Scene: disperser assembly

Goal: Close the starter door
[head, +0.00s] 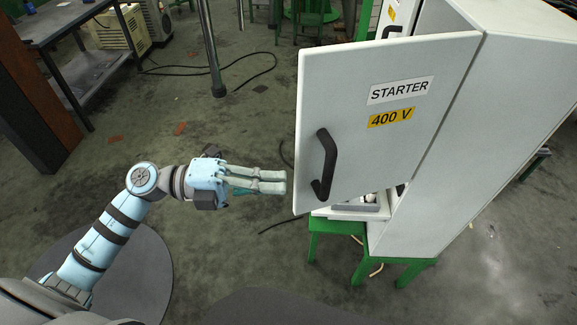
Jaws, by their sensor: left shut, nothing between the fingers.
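The starter door (389,128) is a white panel with a "STARTER" label, a yellow "400 V" label and a black handle (325,165) near its left edge. It stands open, swung out from the white cabinet (483,125) on the right. Part of the cabinet's inside shows below the door's lower edge. My left gripper (286,182) is shut and empty. In the picture its fingertips lie just left of the door's lower left edge; I cannot tell whether they touch it. My right gripper is not in view.
The cabinet stands on a green stand (390,272). A dark table (72,18) and a beige unit (122,26) are at the upper left. A thin post (211,45) rises near the top, and black cables lie on the floor. The floor left of the door is mostly free.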

